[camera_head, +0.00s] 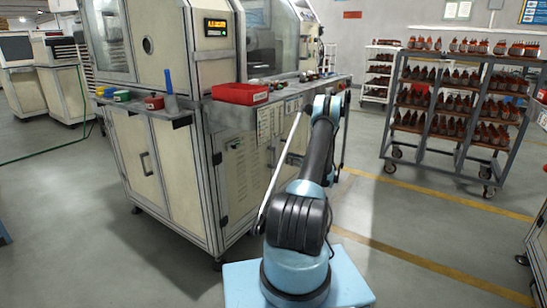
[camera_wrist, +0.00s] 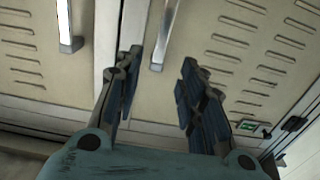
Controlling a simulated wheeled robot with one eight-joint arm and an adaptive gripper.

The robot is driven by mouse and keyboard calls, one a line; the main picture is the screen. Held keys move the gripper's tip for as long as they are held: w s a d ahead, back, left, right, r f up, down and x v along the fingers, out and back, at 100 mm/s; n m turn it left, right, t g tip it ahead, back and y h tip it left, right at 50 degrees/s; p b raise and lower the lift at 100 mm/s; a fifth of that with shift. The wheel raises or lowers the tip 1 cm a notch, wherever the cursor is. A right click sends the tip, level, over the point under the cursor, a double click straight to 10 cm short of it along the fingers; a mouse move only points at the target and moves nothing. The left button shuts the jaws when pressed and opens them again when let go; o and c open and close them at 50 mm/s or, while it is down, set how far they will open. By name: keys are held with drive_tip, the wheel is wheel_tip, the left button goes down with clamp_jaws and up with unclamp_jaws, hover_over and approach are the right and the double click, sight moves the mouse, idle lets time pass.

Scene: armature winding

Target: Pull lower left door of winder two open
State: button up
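A beige winding machine (camera_head: 175,165) stands left of centre in the head view; whether it is winder two I cannot read. My arm reaches toward its right-hand side, and hides my gripper there. In the wrist view my gripper (camera_wrist: 160,62) is open, its two dark padded fingers apart and empty. A metal bar handle (camera_wrist: 164,38) on the slotted right door (camera_wrist: 225,45) has its lower end between the fingertips, with visible gaps on both sides. A second handle (camera_wrist: 66,28) is on the left door (camera_wrist: 28,55), left of the fingers. Both doors look closed.
A red tray (camera_head: 240,93) and small parts lie on the machine's counter. A wheeled rack (camera_head: 465,110) with rows of reddish-brown parts stands at the right. Grey floor (camera_head: 400,225) with yellow lines is clear between. Another machine's edge (camera_head: 537,235) shows at the far right.

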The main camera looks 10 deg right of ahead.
sight(274, 154)
drive_tip(key=x, duration=1.1)
drive_tip(key=shift+w+a, duration=0.15)
drive_tip(key=shift+a, duration=0.05)
